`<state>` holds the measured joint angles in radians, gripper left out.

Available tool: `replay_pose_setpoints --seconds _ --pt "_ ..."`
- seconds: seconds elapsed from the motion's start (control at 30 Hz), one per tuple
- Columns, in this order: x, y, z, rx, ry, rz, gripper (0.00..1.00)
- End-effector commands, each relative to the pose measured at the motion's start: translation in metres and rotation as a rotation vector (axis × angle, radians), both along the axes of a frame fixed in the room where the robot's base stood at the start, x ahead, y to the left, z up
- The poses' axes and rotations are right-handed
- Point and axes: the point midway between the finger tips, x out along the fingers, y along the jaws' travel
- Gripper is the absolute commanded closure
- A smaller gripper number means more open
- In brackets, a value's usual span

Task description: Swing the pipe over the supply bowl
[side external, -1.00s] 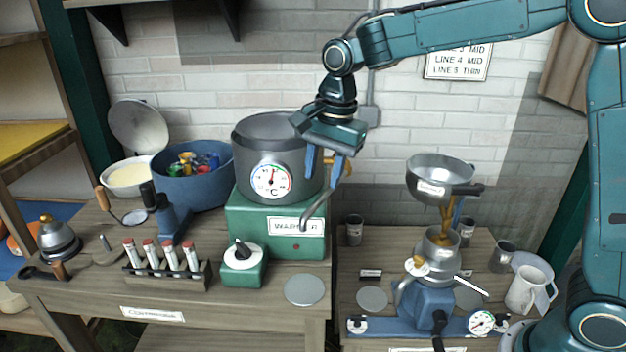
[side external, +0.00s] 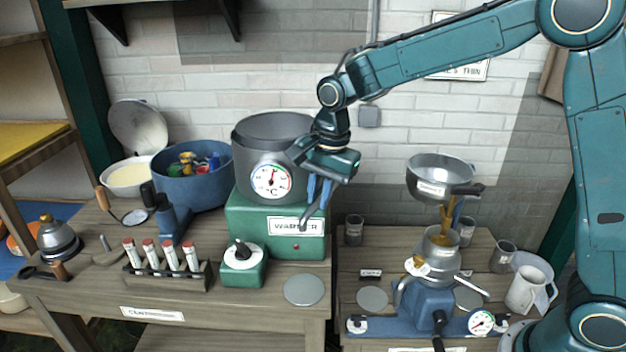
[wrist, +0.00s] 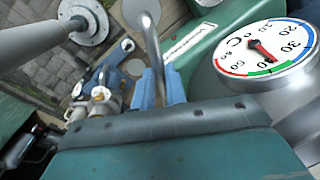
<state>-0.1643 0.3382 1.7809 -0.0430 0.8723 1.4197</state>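The grey metal pipe (side external: 308,218) comes down beside the warmer pot (side external: 275,140) and ends in a bent spout in front of the green warmer's right side. My gripper (side external: 318,190) is at the pipe, its blue fingers close together. In the wrist view the pipe (wrist: 152,45) runs between the two fingers (wrist: 160,88), which press against it from both sides. The supply bowl (side external: 440,170), silver with a label, stands to the right on top of the blue separator, well apart from the pipe. The pipe's upper part is hidden behind my gripper.
The blue separator (side external: 425,300) with its crank and gauge stands on the right table. Small metal cups (side external: 353,230) and a white jug (side external: 525,290) are around it. The green warmer (side external: 250,215) is at left. The air between pot and bowl looks clear.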

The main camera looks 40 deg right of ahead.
Motion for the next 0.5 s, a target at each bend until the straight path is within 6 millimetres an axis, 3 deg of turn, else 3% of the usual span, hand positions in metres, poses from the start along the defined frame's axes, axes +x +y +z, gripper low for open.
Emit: replay_pose_setpoints --seconds 0.5 --pt "-0.0052 -0.0026 0.0011 0.0 -0.002 0.035 1.0"
